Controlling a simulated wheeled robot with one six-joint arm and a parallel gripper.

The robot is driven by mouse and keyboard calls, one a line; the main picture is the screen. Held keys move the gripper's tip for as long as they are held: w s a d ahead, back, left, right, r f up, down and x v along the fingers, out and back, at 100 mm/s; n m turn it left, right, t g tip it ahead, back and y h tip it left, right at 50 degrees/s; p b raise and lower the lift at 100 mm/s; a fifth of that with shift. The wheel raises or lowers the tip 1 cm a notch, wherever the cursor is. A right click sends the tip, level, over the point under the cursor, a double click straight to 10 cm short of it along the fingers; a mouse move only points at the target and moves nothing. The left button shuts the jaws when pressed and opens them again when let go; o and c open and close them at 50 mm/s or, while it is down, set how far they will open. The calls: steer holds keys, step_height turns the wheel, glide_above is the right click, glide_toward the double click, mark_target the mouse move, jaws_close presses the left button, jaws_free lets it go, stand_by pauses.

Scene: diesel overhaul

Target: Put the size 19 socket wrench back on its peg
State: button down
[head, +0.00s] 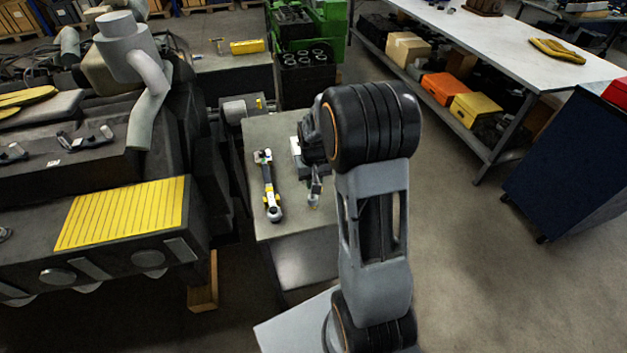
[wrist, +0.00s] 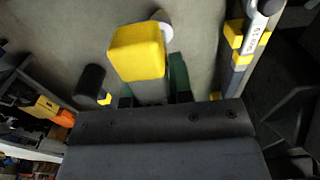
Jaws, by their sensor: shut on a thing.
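My gripper (wrist: 151,88) is shut on a tool with a yellow block-shaped end, which I take to be the socket wrench (wrist: 137,52). A round pale grey part shows just beyond the yellow end. Its size marking cannot be read. The fingers and most of the held tool are hidden there. I cannot tell whether the tool touches the tabletop. No peg can be made out clearly.
A long wrench with yellow parts (head: 268,187) lies on the table left of my gripper; it also shows in the wrist view (wrist: 243,45). A small black cylinder (wrist: 91,78) is near the gripper. The engine (head: 150,200) stands left, a workbench (head: 480,45) right.

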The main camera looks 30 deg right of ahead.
steer(key=shift+f, duration=0.2)
steer(key=shift+f+b, duration=0.9)
steer(key=shift+f, duration=0.05)
steer(key=c, duration=0.9)
jaws_free()
steer(key=shift+c, duration=0.2)
steer(key=shift+o, duration=0.4)
steer(key=o, duration=0.5)
steer(key=shift+r, duration=0.1)
step_height(320, 180, up, 9)
steer(key=p, duration=0.6)
steer(key=shift+p, duration=0.3)
